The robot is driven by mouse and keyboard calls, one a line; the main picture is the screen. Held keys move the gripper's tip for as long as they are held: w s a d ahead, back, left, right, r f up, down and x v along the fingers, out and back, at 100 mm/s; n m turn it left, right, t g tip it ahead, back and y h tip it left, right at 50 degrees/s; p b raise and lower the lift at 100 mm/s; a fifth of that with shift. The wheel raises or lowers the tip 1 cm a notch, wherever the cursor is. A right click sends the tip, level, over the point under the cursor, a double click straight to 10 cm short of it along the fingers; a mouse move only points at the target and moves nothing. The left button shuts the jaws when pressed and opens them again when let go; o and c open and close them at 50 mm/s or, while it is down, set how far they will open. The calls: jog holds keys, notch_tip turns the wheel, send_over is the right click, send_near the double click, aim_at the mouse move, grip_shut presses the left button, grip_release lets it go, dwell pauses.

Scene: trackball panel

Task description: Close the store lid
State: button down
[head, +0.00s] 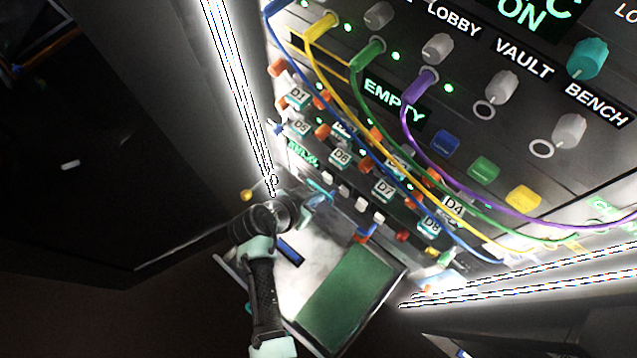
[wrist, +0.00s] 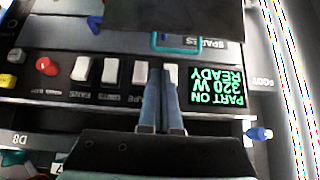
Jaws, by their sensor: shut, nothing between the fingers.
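My gripper (wrist: 161,74) is shut and empty in the wrist view. Its two blue fingers lie close together in front of a row of white rocker switches (wrist: 110,70); whether they touch the panel I cannot tell. In the head view my arm reaches the panel's lower left, and the fingers are hard to make out there.
A red knob (wrist: 47,66) and a lit green display (wrist: 217,98) flank the switches. Blue, yellow, green and purple cables (head: 408,120) hang across the panel. Bright vertical strips (head: 238,90) edge the panel.

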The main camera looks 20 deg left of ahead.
jog(key=b+x, duration=0.4)
jog(key=x, duration=0.2)
jog(key=shift+s+f, duration=0.15)
jog(key=shift+w+d+f+b, duration=0.25)
jog(key=shift+w+f+b, duration=0.3)
jog(key=shift+w+b, duration=0.15)
jog(key=shift+s, duration=0.1)
